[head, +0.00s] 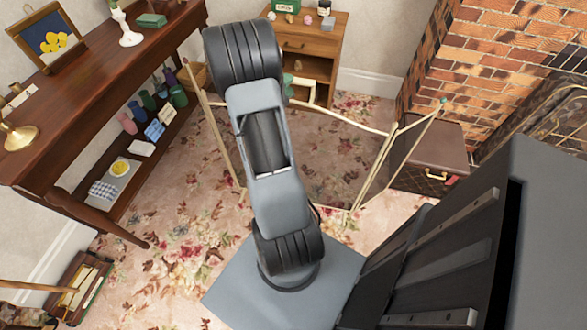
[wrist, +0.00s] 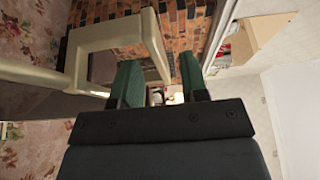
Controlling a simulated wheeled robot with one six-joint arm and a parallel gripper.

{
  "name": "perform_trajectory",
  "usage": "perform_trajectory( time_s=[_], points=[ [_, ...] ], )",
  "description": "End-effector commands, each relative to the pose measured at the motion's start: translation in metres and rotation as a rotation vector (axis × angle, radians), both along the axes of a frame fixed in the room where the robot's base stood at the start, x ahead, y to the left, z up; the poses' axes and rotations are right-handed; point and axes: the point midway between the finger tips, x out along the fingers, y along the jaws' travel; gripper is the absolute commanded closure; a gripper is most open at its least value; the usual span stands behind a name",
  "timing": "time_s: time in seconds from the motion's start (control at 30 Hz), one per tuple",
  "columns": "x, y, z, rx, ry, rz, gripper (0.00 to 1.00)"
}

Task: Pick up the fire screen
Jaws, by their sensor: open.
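The fire screen (head: 338,150) stands unfolded on the floral carpet in the head view, a gold frame with see-through mesh panels and a raised handle at its top middle. My arm hides part of it. In the wrist view, the fire screen's pale handle (wrist: 95,42) looms large at the upper left. My gripper (wrist: 163,80) is open, its green-padded fingers pointing toward the brick wall. One leg of the handle shows between the two fingers in the picture; I cannot tell whether it lies within their reach. In the head view my gripper is mostly hidden behind my arm.
A brown trunk (head: 432,155) stands just right of the screen, before the brick fireplace (head: 490,60). A wooden cabinet (head: 318,45) stands behind. A long dark table (head: 110,75) with shelved items runs along the left. The carpet (head: 185,245) in front is open.

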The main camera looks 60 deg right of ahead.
Motion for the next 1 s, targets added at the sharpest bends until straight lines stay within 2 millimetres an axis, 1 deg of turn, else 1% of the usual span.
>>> perform_trajectory(
  time_s=[0.03, 0.1, 0.2, 0.3, 0.53, 0.9, 0.97, 1.0],
  points=[
    [-0.002, -0.008, -0.001, 0.000, -0.001, -0.004, 0.60],
    [-0.002, -0.016, -0.001, 0.000, 0.000, -0.002, 0.60],
    [-0.003, -0.025, -0.001, 0.000, -0.001, -0.002, 0.60],
    [-0.003, -0.029, -0.001, 0.001, 0.000, 0.000, 0.60],
    [-0.003, -0.030, 0.000, 0.001, 0.000, 0.001, 0.60],
    [-0.003, -0.030, 0.000, 0.001, 0.000, 0.000, 0.95],
    [-0.003, -0.030, 0.000, 0.001, -0.001, 0.000, 1.00],
    [-0.003, -0.030, 0.000, 0.001, 0.000, 0.000, 1.00]
  ],
)
